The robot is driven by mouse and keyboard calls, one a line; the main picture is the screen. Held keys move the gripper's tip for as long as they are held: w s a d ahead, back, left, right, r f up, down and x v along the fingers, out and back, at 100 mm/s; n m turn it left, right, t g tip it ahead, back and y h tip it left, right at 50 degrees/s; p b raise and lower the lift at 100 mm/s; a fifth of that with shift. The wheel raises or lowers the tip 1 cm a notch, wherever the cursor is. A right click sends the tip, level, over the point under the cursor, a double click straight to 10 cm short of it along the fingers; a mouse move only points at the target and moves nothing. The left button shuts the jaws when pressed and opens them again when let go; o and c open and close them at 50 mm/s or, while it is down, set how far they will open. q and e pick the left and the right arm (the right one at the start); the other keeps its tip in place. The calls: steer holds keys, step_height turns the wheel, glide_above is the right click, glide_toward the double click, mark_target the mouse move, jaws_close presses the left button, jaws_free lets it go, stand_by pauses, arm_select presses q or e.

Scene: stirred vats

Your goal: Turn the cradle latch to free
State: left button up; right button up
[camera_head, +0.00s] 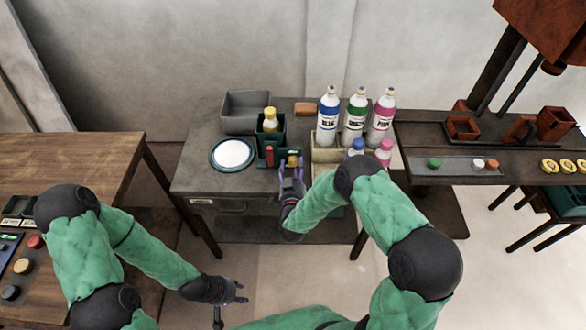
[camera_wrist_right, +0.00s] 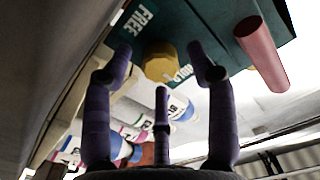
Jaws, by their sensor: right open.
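The dark green cradle (camera_head: 272,143) stands on the grey bench and holds a yellow-capped bottle (camera_head: 270,120). Its latch is a yellow knob (camera_head: 293,161) on the front panel. In the right wrist view the knob (camera_wrist_right: 160,66) sits between the printed words FREE and HOLD; its exact setting is unclear. My right gripper (camera_head: 292,168) is open in front of the panel. In the wrist view its fingertips (camera_wrist_right: 160,58) spread on either side of the knob, with contact not clear. My left gripper (camera_head: 237,290) is low in front of the bench, far from the cradle; its finger opening is unclear.
A red cylinder (camera_wrist_right: 262,54) sticks out of the panel beside the knob. A white round dish (camera_head: 232,153) stands left of the cradle and a grey bin (camera_head: 245,108) behind. Blue, green and pink labelled bottles (camera_head: 328,118) stand close on the right, with smaller bottles in front.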

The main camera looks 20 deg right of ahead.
steer(key=c, duration=1.2)
steer(key=shift+o, duration=0.2)
